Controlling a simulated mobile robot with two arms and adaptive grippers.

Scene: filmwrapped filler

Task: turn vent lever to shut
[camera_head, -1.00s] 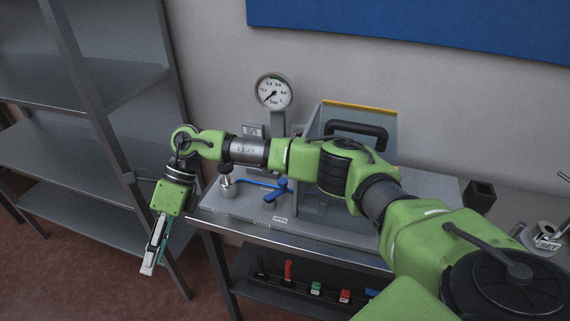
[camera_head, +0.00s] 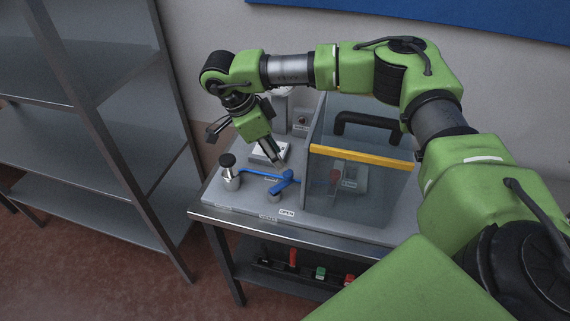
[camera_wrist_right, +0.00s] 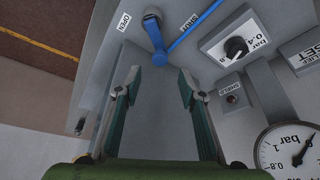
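The blue vent lever (camera_head: 284,182) stands on the grey panel near its front edge, on a silver base. In the right wrist view the lever (camera_wrist_right: 158,42) lies ahead of the fingers, between an OPEN label (camera_wrist_right: 124,22) on the left and a SHUT label (camera_wrist_right: 188,24) on the right. My right gripper (camera_head: 277,157) hangs over the panel, pointing down, behind the lever. In the wrist view its fingers (camera_wrist_right: 153,97) are apart with nothing between them, and the lever is beyond the tips, apparently untouched. My left gripper is out of view.
A thin blue line joins the lever to a black-topped silver fitting (camera_head: 229,172). A clear-walled box with a yellow edge (camera_head: 362,156) stands right of the lever. A selector knob (camera_wrist_right: 237,47) and a pressure gauge (camera_wrist_right: 290,150) are nearby. Shelves (camera_head: 90,130) stand left.

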